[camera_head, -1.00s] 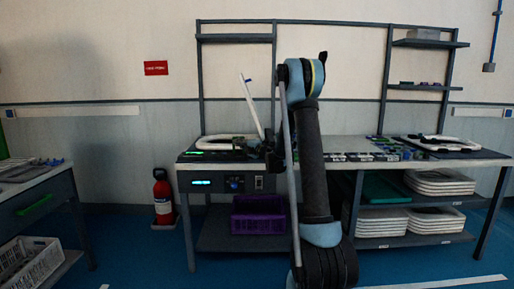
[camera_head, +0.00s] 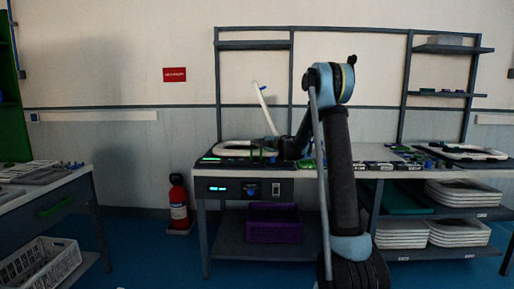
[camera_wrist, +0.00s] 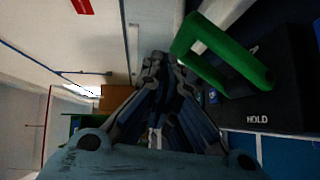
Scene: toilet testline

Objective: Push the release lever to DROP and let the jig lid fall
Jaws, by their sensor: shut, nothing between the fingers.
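The white jig lid (camera_head: 265,108) stands raised and tilted over the jig at the left part of the bench. A white seat ring (camera_head: 236,146) lies flat below it. The release lever shows in the wrist view as a green loop handle (camera_wrist: 222,58) on a dark panel (camera_wrist: 285,85) with the label HOLD; the DROP label is not seen. My gripper (camera_wrist: 165,62) is shut and empty, just left of the green handle in that view. Whether it touches the handle cannot be told. In the head view my gripper is small and dark beside the jig.
The bench (camera_head: 350,165) carries several small parts right of the jig. A purple crate (camera_head: 273,222) and stacks of white seats (camera_head: 455,228) sit below. A red extinguisher (camera_head: 179,204) stands left of the bench. A side table (camera_head: 45,190) is at the left. Floor between is clear.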

